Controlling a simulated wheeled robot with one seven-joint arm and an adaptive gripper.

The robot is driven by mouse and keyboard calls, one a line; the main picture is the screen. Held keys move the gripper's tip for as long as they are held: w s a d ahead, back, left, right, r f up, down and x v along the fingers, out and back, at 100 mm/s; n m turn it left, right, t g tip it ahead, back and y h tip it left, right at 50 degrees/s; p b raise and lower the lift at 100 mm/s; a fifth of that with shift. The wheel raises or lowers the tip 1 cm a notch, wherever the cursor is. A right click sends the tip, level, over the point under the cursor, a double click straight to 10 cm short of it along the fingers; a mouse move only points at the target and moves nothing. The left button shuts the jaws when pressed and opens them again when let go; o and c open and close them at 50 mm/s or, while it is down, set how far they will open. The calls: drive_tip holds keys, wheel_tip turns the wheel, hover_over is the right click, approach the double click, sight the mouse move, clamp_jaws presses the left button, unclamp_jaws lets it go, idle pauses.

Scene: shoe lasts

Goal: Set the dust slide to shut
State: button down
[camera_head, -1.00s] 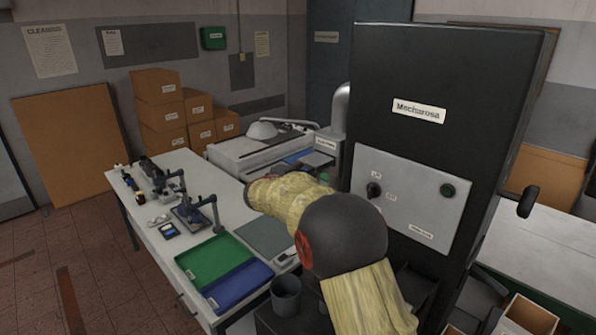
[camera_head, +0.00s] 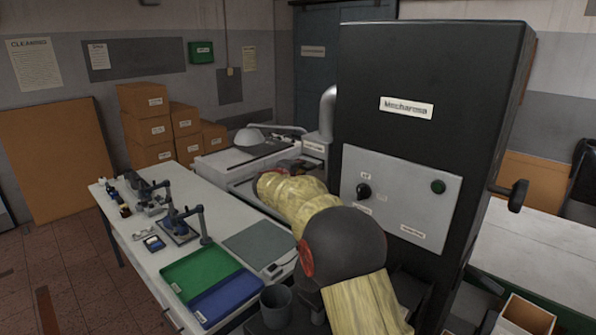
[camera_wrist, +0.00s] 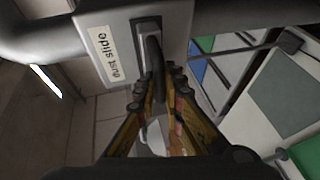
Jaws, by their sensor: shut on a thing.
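The dust slide (camera_wrist: 146,32) is a pale grey box with a "dust slide" label and a dark slot, set on a grey pipe in the wrist view. A dark curved handle (camera_wrist: 154,58) stands out of the slot. My gripper (camera_wrist: 160,88) has its fingertips closed around the lower part of this handle. How far the handle sits along its slot is hard to tell. In the head view my arm's yellow-sleeved forearm hides the gripper and the handle.
The black Mecharosa cabinet (camera_head: 430,75) stands close on the right of my arm. A white table (camera_head: 140,255) on the left holds a green tray (camera_head: 198,270), a blue tray (camera_head: 226,300) and small tools. A grey cup (camera_head: 276,303) stands near my arm.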

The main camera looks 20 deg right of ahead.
drive_tip(key=shift+d, duration=0.1)
drive_tip(key=c, duration=2.1)
unclamp_jaws()
drive_tip(key=shift+w+d, duration=0.1)
drive_tip(key=shift+d, duration=0.05)
drive_tip(key=shift+c, duration=0.2)
drive_tip(key=shift+o, duration=1.3)
drive_tip(key=v, duration=1.2)
drive_tip(key=shift+f, duration=0.1)
